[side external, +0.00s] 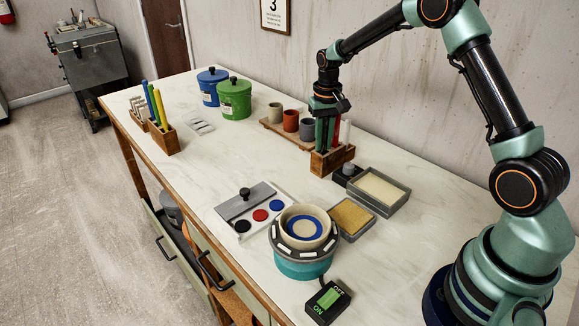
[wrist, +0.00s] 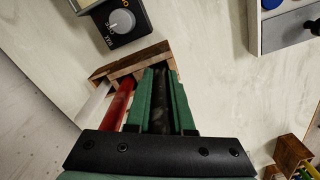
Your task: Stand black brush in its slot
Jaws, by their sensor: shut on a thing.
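My gripper (side external: 325,146) points down over the wooden brush holder (side external: 332,163), near the wall side of the table. In the wrist view, its two green fingers (wrist: 163,105) are shut on the black brush (wrist: 160,92), a dark upright handle between them. The brush is over or in the holder (wrist: 130,63); its lower end is hidden, so I cannot tell whether it is seated in a slot. A red brush (wrist: 117,104) and a white one (wrist: 95,106) stand in the holder beside the fingers; the white one also shows in the side view (side external: 345,131).
A black knob box (wrist: 122,23) stands close to the holder. Several cups on a wooden board (side external: 291,121) stand behind it. Grey trays (side external: 390,205) and a turntable with a bowl (side external: 303,262) are nearer the front. The table's middle left is clear.

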